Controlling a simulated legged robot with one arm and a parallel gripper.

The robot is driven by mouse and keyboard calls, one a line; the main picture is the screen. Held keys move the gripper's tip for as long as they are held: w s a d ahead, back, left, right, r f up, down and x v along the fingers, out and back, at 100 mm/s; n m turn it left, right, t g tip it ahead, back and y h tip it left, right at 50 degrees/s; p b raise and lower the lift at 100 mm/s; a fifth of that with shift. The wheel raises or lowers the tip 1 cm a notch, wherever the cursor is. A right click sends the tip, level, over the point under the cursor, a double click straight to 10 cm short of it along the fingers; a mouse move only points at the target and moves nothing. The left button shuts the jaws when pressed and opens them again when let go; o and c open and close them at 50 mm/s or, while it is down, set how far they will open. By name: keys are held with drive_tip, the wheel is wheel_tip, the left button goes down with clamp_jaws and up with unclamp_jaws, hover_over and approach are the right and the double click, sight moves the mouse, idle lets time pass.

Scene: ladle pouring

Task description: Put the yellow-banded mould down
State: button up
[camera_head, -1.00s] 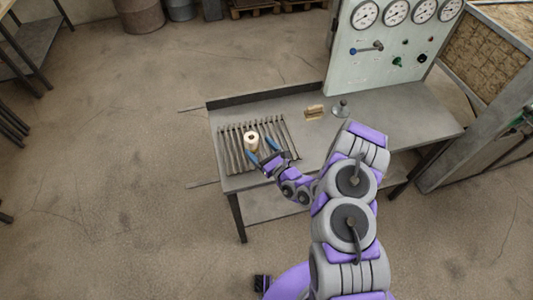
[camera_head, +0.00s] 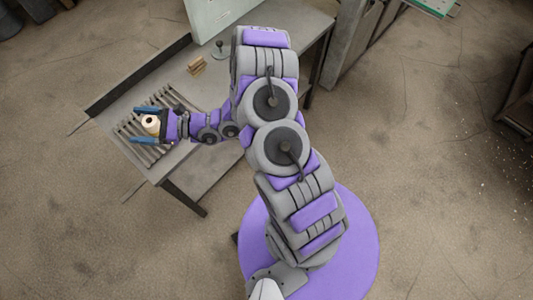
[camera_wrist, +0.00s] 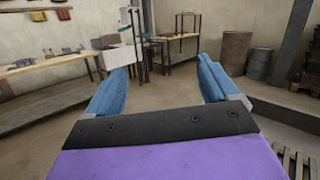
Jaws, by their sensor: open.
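The mould (camera_head: 151,125), a small cream cylinder with a dark hole in its top and a yellowish side, stands upright on the slatted rack (camera_head: 150,155) at the left end of the grey bench. My gripper (camera_head: 136,123) is open, its two blue fingers on either side of the mould in the head view. I cannot tell whether a finger touches it. In the wrist view both blue fingers (camera_wrist: 162,88) are spread wide with nothing visible between them; the mould does not show there.
A small tan block (camera_head: 196,66) and a grey flared piece with a stem (camera_head: 221,48) are on the bench (camera_head: 235,80) behind my arm. A pale panel (camera_head: 215,12) rises at the back. The bench has a raised rear edge (camera_head: 135,78).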

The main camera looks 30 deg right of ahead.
drive_tip(key=s+a+r+n+g, duration=0.2)
drive_tip(key=s+r+n+g, duration=0.5)
drive_tip(key=s+r, duration=0.15)
drive_tip(key=s+a+r+n+g, duration=0.3)
drive_tip(key=s+r+n+g, duration=0.4)
drive_tip(key=s+g, duration=0.15)
drive_tip(key=s+d+n+g+h, duration=0.3)
drive_tip(key=s+d+n+h, duration=0.15)
drive_tip(key=s, duration=0.55)
drive_tip(key=s+d+n+t+h, duration=0.2)
drive_tip(key=d+h, duration=0.4)
drive_tip(key=d, duration=0.5)
drive_tip(key=s+d+n+t+h, duration=0.2)
drive_tip(key=s+d+t+h, duration=0.2)
drive_tip(key=d+h, duration=0.3)
drive_tip(key=s+d, duration=0.1)
drive_tip(key=d, duration=0.3)
drive_tip(key=shift+s+r, duration=0.25)
drive_tip(key=shift+s, duration=0.1)
drive_tip(key=shift+d+t, duration=0.1)
drive_tip(key=shift+t, duration=0.15)
drive_tip(key=shift+f+b, duration=0.8)
